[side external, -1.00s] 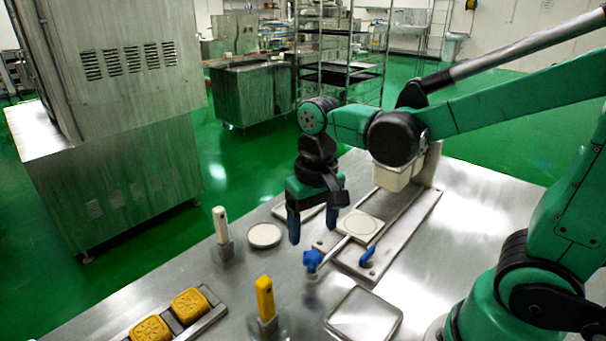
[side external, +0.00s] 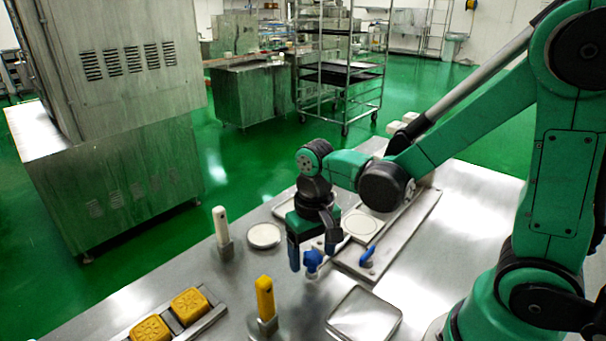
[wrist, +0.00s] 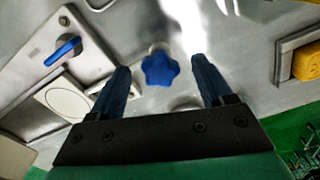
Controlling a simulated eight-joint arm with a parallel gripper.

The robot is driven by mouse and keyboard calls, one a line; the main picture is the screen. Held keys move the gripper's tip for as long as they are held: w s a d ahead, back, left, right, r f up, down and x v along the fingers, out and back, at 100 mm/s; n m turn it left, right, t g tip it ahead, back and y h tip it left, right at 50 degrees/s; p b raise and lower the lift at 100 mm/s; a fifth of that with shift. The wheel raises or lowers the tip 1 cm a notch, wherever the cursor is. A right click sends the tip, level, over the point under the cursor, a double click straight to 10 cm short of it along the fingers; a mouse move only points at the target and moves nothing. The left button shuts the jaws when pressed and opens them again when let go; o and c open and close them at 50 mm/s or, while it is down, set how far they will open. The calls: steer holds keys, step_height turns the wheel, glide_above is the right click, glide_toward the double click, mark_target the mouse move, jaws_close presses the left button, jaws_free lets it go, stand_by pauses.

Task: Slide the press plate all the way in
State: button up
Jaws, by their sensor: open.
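The press plate (side external: 358,226) is a pale square plate with a circle on it, lying on a metal base; my arm partly hides it in the side view. It also shows at lower left in the wrist view (wrist: 68,103). A blue star-shaped knob (side external: 312,261) stands just off the near end of the base. My gripper (side external: 312,256) points down and is open. In the wrist view the knob (wrist: 160,67) lies between the two blue fingers, with a gap on each side. Most of the rod behind the knob is hidden.
A blue lever (side external: 367,255) sits on the near end of the metal base (side external: 400,236). A yellow-handled tool (side external: 265,298), a white-handled tool (side external: 221,228), a round white disc (side external: 264,235) and a square tray (side external: 363,318) stand around. Yellow moulded pieces (side external: 190,306) lie front left.

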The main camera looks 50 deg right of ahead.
jaws_close()
stand_by(1.3)
